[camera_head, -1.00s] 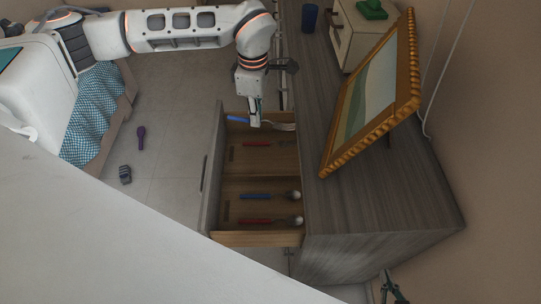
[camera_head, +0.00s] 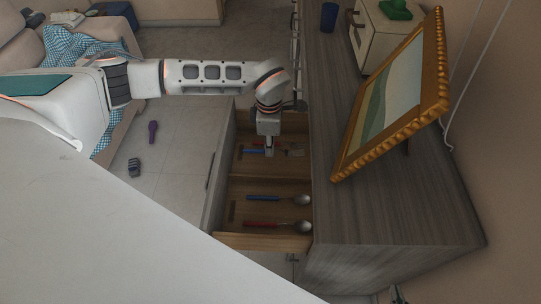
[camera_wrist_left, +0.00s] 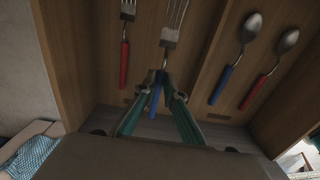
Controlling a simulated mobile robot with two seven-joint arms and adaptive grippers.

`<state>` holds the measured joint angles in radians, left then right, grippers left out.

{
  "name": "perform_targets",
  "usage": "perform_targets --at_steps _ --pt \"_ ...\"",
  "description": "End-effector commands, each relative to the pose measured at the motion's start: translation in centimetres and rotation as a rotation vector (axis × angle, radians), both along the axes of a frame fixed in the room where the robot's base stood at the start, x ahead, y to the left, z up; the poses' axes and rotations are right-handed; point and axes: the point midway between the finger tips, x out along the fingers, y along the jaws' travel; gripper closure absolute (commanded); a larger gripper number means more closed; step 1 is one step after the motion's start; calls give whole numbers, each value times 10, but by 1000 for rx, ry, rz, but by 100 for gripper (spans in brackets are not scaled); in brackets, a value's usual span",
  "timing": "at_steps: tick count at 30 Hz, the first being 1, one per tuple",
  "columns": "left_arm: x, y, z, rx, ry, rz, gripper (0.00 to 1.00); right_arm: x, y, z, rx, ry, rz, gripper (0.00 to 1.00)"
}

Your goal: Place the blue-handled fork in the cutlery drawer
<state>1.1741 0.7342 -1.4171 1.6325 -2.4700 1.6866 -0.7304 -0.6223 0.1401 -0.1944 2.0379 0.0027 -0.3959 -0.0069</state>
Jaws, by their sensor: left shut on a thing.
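The blue-handled fork (camera_wrist_left: 172,32) is in my left gripper (camera_wrist_left: 160,82), which is shut on its blue handle; the metal tines point away from the gripper. In the head view my left gripper (camera_head: 269,152) reaches down into the open wooden cutlery drawer (camera_head: 262,242), over its far compartment. A red-handled fork (camera_wrist_left: 124,62) lies in that same compartment, beside the held fork. I cannot tell whether the held fork touches the drawer floor. Part of my right gripper (camera_head: 398,296) shows at the bottom edge, its fingers unclear.
Beyond a divider, the near compartment holds a blue-handled spoon (camera_head: 275,198) and a red-handled spoon (camera_head: 280,225). A gold-framed picture (camera_head: 395,95), a blue cup (camera_head: 329,17) and a white box (camera_head: 383,35) stand on the grey cabinet top (camera_head: 395,215). The drawer front borders the left side.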

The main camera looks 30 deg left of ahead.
Motion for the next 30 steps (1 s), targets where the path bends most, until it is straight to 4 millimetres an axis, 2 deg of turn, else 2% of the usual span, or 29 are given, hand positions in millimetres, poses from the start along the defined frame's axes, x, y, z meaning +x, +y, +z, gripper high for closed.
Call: perform_targets --at_steps 5,12,25,26,27,30 --pt "0 0 -10 0 0 0 100 -1 0 -2 -3 2 1 100" --pt "-1 0 -45 0 4 0 100 -6 -1 -15 -11 19 3 100" --pt "0 0 -49 0 -1 0 100 -4 -2 -11 -12 12 3 100" --pt "0 0 -49 0 -1 0 82 -3 -2 -11 -12 12 3 100" --pt "0 0 -49 0 -1 0 73 -3 -2 -11 -12 12 3 100" --pt "0 0 -49 0 -1 -1 73 -3 -2 -10 -11 11 3 100"
